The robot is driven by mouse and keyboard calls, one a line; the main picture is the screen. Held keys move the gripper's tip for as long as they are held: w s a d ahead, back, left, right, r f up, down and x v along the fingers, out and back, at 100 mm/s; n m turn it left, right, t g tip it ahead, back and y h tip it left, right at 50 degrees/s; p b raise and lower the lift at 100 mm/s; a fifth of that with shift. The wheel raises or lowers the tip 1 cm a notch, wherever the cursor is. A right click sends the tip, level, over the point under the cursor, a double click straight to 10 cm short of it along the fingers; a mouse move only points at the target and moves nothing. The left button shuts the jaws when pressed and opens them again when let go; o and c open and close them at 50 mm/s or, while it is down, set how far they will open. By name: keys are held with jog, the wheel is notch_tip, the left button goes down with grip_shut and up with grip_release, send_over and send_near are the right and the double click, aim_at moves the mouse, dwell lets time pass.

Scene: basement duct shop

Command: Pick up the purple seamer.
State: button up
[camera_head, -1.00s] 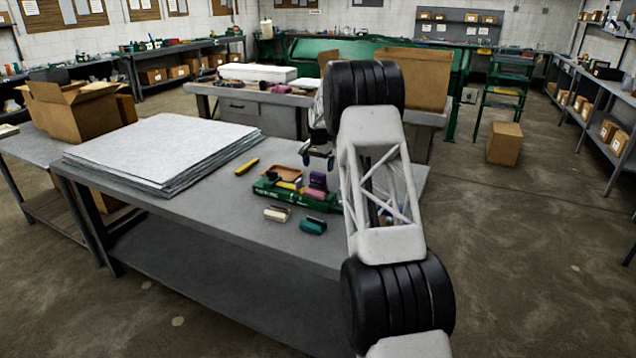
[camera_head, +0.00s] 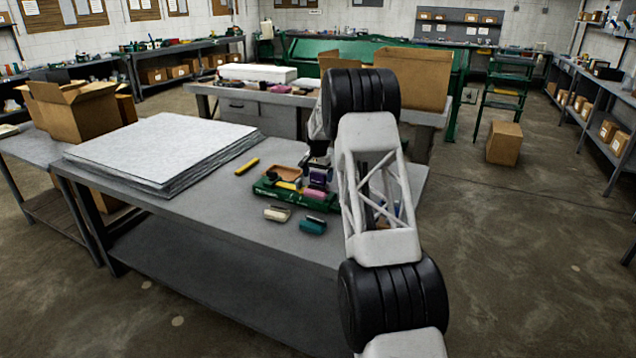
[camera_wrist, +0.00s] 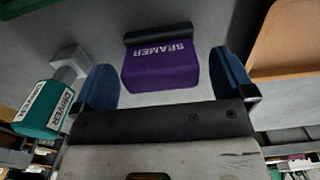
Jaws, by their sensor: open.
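The purple seamer (camera_wrist: 161,62), a block lettered "SEAMER" with a dark edge strip, lies between the two blue fingers of my gripper (camera_wrist: 165,85) in the wrist view. Gaps show between it and both fingers. In the head view the purple seamer (camera_head: 319,177) is at the right part of the green tray (camera_head: 262,193) on the workbench. My gripper (camera_head: 319,168) is right at it there, open, and partly hidden by my arm and the seamer.
A teal driver (camera_wrist: 40,110) is left of my fingers and a tan tray (camera_wrist: 285,40) is right of them. A pink block (camera_head: 314,194), a teal block (camera_head: 312,225), a cream block (camera_head: 277,213) and a yellow marker (camera_head: 247,166) lie nearby. The sheet stack (camera_head: 160,150) fills the bench's left.

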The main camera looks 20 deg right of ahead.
jog(key=shift+f, duration=1.1)
jog(key=c, duration=0.9)
